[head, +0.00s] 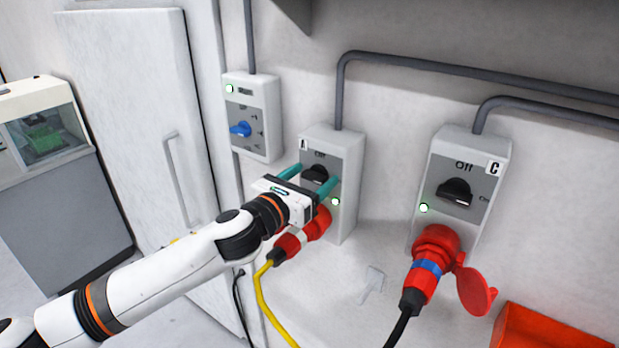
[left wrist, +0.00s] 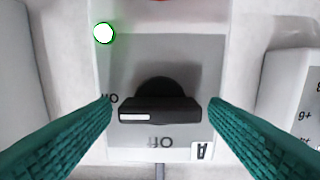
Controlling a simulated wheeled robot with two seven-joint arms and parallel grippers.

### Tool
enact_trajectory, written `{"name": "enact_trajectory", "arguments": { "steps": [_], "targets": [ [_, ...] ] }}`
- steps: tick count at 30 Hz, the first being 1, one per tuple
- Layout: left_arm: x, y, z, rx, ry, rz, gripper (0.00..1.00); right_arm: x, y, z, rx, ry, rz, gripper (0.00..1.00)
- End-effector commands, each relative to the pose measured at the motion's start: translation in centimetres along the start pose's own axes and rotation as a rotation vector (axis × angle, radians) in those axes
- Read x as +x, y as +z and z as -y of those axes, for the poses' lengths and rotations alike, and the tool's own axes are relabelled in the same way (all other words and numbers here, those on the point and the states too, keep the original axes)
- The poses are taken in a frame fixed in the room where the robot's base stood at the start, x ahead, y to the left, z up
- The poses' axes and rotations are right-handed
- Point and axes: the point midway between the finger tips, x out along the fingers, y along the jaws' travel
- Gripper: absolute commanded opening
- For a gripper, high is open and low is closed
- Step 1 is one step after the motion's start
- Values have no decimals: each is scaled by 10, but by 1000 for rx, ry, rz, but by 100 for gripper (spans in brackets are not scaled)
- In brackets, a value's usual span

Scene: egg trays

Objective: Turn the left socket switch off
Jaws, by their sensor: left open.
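The left socket box, marked A (head: 345,165), is on the wall with a black rotary switch (head: 314,174) on its grey face. In the left wrist view, upside down, the black switch handle (left wrist: 160,111) lies level, its white mark towards the "On" label. A green lamp (head: 336,201) is lit on the box. My left gripper (head: 316,177) is open in front of this box. Its two teal fingers (left wrist: 160,104) stand either side of the handle's ends, with narrow gaps. A red plug with a yellow cable (head: 290,243) is in the socket below. My right gripper is not in view.
Socket box C (head: 497,150), with its own black switch (head: 454,193) and red plug (head: 425,280), is to the right. A smaller box with a blue knob (head: 241,129) is up to the left. A red bin (head: 550,328) is at lower right.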

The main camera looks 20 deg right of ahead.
Motion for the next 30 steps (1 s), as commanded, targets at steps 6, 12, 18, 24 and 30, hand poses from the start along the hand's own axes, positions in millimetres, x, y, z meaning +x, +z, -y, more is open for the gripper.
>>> {"name": "enact_trajectory", "arguments": {
  "steps": [6,12,18,24,30],
  "targets": [
    [0,0,0,0,0,0,43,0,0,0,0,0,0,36],
    [0,0,0,-2,-1,1,24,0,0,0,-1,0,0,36],
    [0,0,0,-33,-1,1,24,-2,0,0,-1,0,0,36],
    [0,0,1,-134,-1,1,24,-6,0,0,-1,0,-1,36],
    [0,0,1,-300,-1,2,24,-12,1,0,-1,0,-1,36]
  ]
}}
